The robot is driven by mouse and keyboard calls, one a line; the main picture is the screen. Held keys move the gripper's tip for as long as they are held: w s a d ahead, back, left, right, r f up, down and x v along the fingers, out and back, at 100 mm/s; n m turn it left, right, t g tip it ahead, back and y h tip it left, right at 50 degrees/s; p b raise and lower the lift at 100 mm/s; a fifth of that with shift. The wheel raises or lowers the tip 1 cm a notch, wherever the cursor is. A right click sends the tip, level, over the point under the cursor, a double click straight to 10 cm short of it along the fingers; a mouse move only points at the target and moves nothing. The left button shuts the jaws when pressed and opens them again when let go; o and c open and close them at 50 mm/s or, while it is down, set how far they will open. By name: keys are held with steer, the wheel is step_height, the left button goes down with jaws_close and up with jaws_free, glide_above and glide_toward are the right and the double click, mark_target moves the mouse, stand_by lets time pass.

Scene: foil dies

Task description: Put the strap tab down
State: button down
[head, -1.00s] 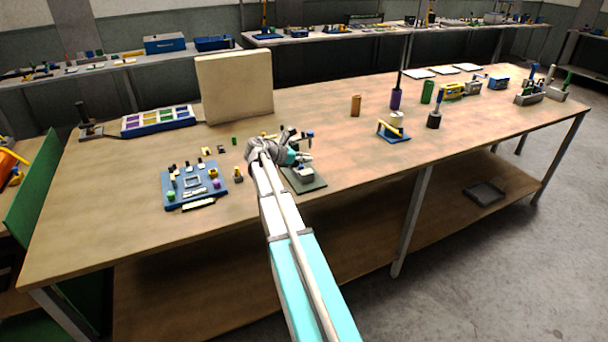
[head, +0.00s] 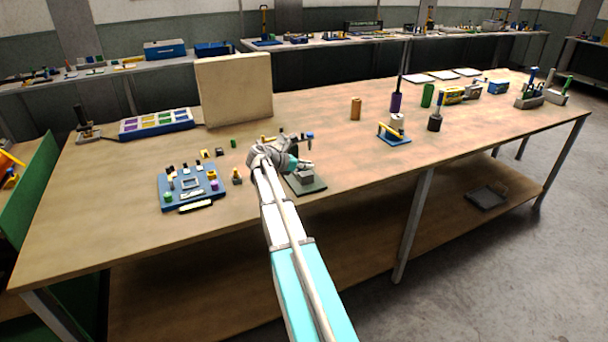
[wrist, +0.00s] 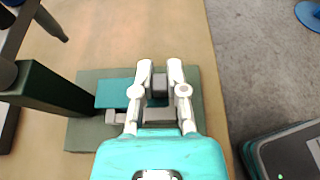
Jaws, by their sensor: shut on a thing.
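My gripper (wrist: 160,70) points down over a grey-green base plate (wrist: 82,138). Its white fingers are closed on a small dark grey piece (wrist: 159,84), which I take for the strap tab. A teal block (wrist: 113,93) and a light grey bar (wrist: 116,117) show on the plate, partly hidden by my fingers and gripper body. I cannot tell whether the held piece touches the plate. In the head view, my gripper (head: 304,165) is just above the plate (head: 313,188), where a grey block (head: 306,176) shows; the tab is not distinguishable there.
A dark green post (wrist: 48,88) stands left of my gripper in the wrist view. In the head view, a blue board (head: 205,201) with small parts lies to the left, and a beige panel (head: 234,90) stands behind.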

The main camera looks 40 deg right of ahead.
steer(key=shift+f+b, duration=0.35)
steer(key=shift+f, duration=0.35)
steer(key=shift+f, duration=0.1)
steer(key=c, duration=0.7)
jaws_free()
steer(key=shift+a+r, duration=0.2)
steer(key=shift+r, duration=0.1)
steer(key=p+v, duration=0.4)
steer(key=v, duration=0.7)
steer(key=shift+w+a+p, duration=0.15)
steer(key=shift+a+p, duration=0.1)
steer(key=shift+p, duration=0.1)
